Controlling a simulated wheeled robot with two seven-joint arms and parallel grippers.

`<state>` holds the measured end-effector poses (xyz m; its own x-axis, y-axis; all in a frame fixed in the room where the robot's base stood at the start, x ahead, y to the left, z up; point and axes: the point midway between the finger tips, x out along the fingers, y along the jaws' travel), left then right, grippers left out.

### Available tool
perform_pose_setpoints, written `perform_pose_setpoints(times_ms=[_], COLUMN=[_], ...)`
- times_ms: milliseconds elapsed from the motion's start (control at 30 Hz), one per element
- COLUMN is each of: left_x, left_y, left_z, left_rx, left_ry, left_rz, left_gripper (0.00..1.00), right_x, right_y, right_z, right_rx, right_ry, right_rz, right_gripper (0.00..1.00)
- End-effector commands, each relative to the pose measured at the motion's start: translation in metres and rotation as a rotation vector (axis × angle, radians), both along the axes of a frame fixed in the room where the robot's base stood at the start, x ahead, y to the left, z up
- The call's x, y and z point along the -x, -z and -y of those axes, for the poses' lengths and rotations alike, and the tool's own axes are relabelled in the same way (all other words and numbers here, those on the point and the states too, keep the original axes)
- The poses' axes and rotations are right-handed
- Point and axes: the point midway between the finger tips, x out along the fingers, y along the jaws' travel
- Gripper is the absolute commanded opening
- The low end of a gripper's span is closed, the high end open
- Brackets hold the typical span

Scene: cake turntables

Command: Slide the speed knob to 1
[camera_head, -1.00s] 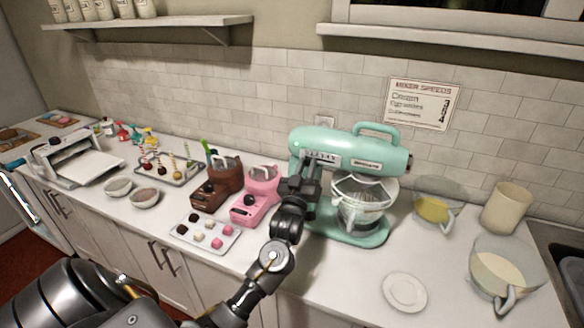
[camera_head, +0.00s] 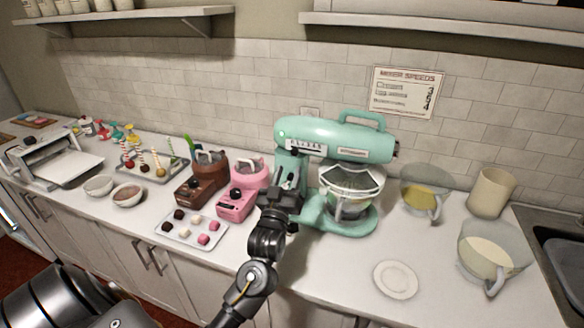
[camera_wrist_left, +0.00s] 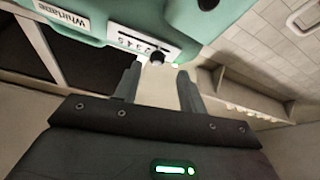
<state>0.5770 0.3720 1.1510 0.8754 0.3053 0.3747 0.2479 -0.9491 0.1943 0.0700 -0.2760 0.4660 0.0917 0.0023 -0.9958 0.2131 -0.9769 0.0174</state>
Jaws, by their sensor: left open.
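The mint-green stand mixer (camera_head: 335,140) stands on the counter against the tiled wall. Its side carries a pale speed scale (camera_head: 305,146), too small to read in the head view. In the left wrist view the scale (camera_wrist_left: 137,41) shows a row of small numbers, and the dark speed knob (camera_wrist_left: 157,58) sticks out at its lower edge, toward the right end. My left gripper (camera_wrist_left: 158,72) is open, its two fingers on either side of the knob in the picture. Contact cannot be told. In the head view the left gripper (camera_head: 290,170) is beside the mixer's column. My right gripper is out of view.
A pink machine (camera_head: 240,190) and a brown one (camera_head: 203,178) stand close on the left. A tray of sweets (camera_head: 192,229) lies in front of them. A plate (camera_head: 396,279) and a jug (camera_head: 490,250) are on the right. A mixer speeds sign (camera_head: 407,92) hangs above.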

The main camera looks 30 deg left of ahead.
Motion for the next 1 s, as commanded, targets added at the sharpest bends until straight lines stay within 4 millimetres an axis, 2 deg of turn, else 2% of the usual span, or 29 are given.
perform_pose_setpoints(times_ms=[33,100,300,1000], left_x=[0.009,0.019,0.036,0.039], left_y=[0.008,0.012,0.017,0.016], left_z=[0.003,0.007,0.013,0.013], left_rx=[0.003,0.003,0.002,0.001], left_ry=[0.001,0.0,0.001,-0.001], left_rz=[0.0,0.0,0.0,0.0], left_gripper=[0.41,0.41,0.41,0.41], right_x=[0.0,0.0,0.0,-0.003], right_y=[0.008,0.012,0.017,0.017], right_z=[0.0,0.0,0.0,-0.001], right_rx=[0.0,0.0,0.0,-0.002], right_ry=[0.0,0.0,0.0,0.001], right_rz=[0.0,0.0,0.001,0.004], right_gripper=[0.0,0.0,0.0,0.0])
